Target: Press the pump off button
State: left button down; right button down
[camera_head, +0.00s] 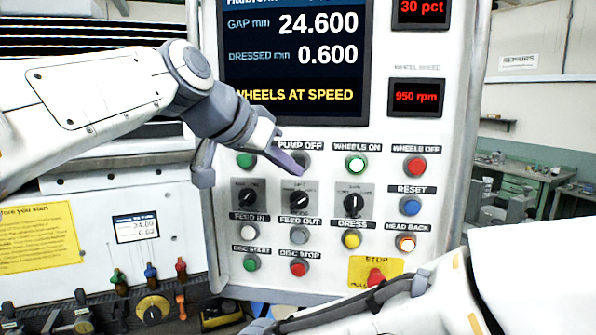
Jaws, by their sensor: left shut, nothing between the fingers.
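The pump off button (303,157) is a dark round button under the "PUMP OFF" label on the white control panel (460,95). It is partly hidden by my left gripper (297,170), which comes in from the left. The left gripper is shut and empty, with its fingertips in front of the button's lower edge. I cannot tell whether they touch it. My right gripper (268,328) is low in the view, below the panel's buttons, and its finger opening is not clear.
A lit wheels on button (357,163) and a red wheels off button (414,166) sit to the right. Three dark rotary knobs, including the middle one (299,199), are below. A red stop button (375,278) on a yellow plate is near my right arm.

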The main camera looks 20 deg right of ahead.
pick_arm(q)
jog(key=shift+s+a+b, duration=0.25)
jog(key=shift+s+a, duration=0.05)
jog(key=shift+s, duration=0.2)
jog(key=shift+s+a+b, duration=0.2)
jog(key=shift+s+a, duration=0.1)
jog(key=shift+s, duration=0.2)
